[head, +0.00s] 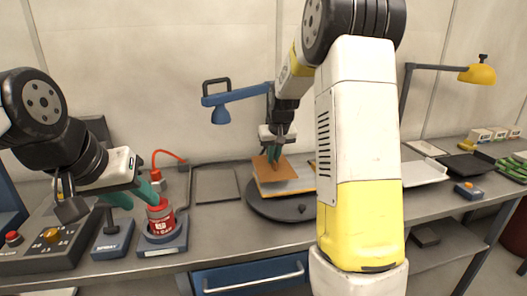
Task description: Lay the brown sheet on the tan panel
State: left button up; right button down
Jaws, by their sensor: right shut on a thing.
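The brown sheet (275,171) is a flat orange-brown piece, tilted, with its far part between the teal fingers of my right gripper (274,154). It is over a pale layer and the tan panel (288,190), whose edge shows below it. I cannot tell whether the sheet touches what is under it. The panel lies on a dark round turntable (282,209). My right arm hides part of the turntable's right side.
The red can stands on a blue-grey base (162,241).

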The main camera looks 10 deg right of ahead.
aim_at(273, 168)
jog(key=shift+f, duration=2.45)
jog(key=c, duration=1.5)
grip_release()
jog(key=shift+r, duration=0.1)
